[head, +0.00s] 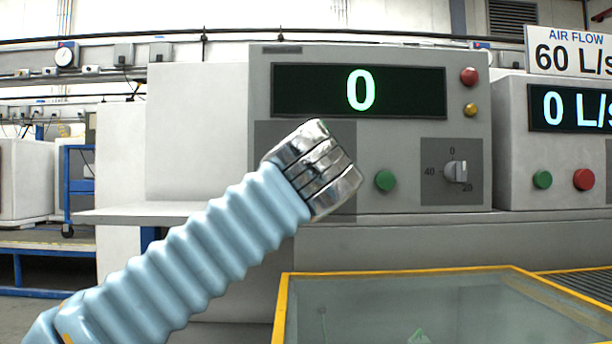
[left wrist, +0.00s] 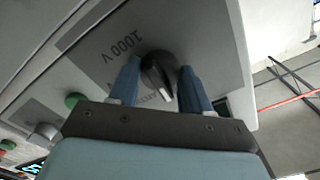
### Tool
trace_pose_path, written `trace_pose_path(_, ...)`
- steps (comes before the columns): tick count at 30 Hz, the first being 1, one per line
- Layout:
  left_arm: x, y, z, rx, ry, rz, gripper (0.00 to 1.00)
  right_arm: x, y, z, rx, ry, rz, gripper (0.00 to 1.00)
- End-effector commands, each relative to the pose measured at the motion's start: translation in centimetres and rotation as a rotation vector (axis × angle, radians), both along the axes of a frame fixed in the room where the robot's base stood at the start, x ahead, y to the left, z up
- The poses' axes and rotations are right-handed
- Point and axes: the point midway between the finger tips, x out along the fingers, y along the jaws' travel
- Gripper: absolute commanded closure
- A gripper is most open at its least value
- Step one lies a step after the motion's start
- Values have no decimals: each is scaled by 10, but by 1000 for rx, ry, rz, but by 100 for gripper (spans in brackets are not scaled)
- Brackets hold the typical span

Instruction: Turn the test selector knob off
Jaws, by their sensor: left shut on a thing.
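In the left wrist view a round dark selector knob (left wrist: 158,66) with a pale pointer bar sits on a grey plate (left wrist: 98,47) printed "1000 V". The lettering is upside down there. My left gripper (left wrist: 160,72) has its two blue fingers on either side of the knob and is shut on it. Part of the plate's lettering is hidden by the gripper, so I cannot tell which mark the pointer meets. In the head view my blue ribbed left arm crosses in front of the dark plate (head: 343,135), hiding the knob and the fingers. My right gripper is not visible.
The machine's display (head: 300,90) reads 0. Right of the plate are a green button (head: 385,181) and a second dial (head: 456,172) marked 0, 20 and 40. A red lamp (head: 469,76) is above. A yellow-framed glass top (head: 400,273) lies in front.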

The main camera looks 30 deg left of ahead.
Motion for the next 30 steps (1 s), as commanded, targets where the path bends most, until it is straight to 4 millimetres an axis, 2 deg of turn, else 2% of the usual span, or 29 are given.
trace_pose_path(20,1,-1,-3,-61,-28,0,83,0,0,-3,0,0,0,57)
trace_pose_path(21,1,-1,-3,-60,-28,0,51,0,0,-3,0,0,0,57)
trace_pose_path(26,1,-1,-2,-59,-30,0,27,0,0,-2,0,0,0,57)
trace_pose_path(30,1,0,-2,-58,-31,0,27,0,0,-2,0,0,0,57)
